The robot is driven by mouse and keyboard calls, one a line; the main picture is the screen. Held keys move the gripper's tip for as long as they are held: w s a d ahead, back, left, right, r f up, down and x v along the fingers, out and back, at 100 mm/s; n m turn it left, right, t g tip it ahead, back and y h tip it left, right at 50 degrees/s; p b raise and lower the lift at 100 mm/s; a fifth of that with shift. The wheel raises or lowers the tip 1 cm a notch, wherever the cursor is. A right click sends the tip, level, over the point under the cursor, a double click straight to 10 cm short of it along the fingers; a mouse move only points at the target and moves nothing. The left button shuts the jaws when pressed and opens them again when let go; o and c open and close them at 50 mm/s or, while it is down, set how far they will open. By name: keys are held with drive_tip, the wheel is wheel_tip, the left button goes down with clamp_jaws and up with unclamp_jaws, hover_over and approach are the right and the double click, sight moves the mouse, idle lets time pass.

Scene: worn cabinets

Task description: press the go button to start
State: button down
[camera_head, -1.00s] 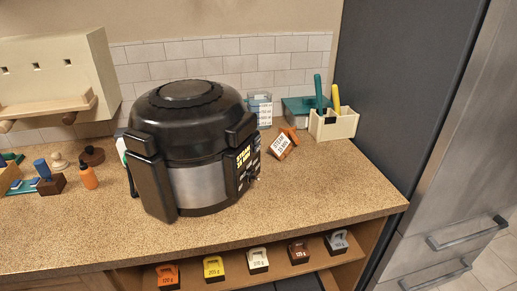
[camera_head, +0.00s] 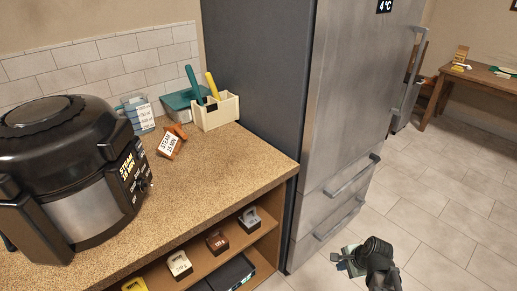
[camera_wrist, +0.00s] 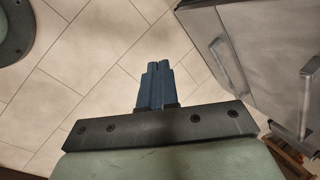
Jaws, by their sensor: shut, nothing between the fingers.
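A large black and steel cooker (camera_head: 75,185) stands on the speckled counter at the left of the head view. Its control panel (camera_head: 132,178) faces right, with lit yellow lettering about steam and small knobs or buttons below. I cannot make out which one is the go button. My gripper (camera_wrist: 158,72) shows in the wrist view with its blue fingers together and empty, above the tiled floor. In the head view my arm (camera_head: 375,265) is at the lower right, in front of the fridge and well away from the cooker.
A small sign (camera_head: 171,141) reading steam and a cream caddy (camera_head: 215,110) with green and yellow handles stand on the counter. Labelled weights, one of them grey (camera_head: 249,219), sit on the shelf below. A steel fridge (camera_head: 350,110) adjoins the counter. Floor is open at right.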

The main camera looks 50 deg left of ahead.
sight(141, 154)
drive_tip(key=s+a+r+m+y, duration=0.1)
drive_tip(key=s+a+r+y, duration=0.1)
drive_tip(key=s+a+r, duration=0.3)
drive_tip(key=s+a+r+m+y, duration=0.1)
drive_tip(key=s+a+r, duration=0.5)
drive_tip(key=a+r, duration=0.8)
drive_tip(key=s+a+r+m+y, duration=0.1)
drive_tip(key=s+a+r+y, duration=0.3)
drive_tip(key=a+r, duration=0.6)
drive_tip(key=shift+s+a+r+g, duration=0.2)
drive_tip(key=shift+s+r+g, duration=0.2)
drive_tip(key=shift+s+r, duration=0.65)
drive_tip(key=s+a+r+m+y, duration=0.1)
drive_tip(key=s+a+r, duration=0.3)
drive_tip(key=s, duration=0.2)
drive_tip(key=s+a+r+m+g+y, duration=0.1)
drive_tip(key=s+a+r+y, duration=0.1)
drive_tip(key=s+a+r, duration=0.2)
drive_tip(key=s, duration=0.3)
drive_tip(key=shift+r+g, duration=0.15)
drive_tip(key=shift+g, duration=0.15)
drive_tip(key=shift+a, duration=0.15)
drive_tip(key=s+a, duration=0.5)
drive_tip(key=s, duration=0.1)
drive_tip(key=shift+s+a, duration=0.3)
drive_tip(key=shift+s+a, duration=0.25)
drive_tip(key=shift+s, duration=0.1)
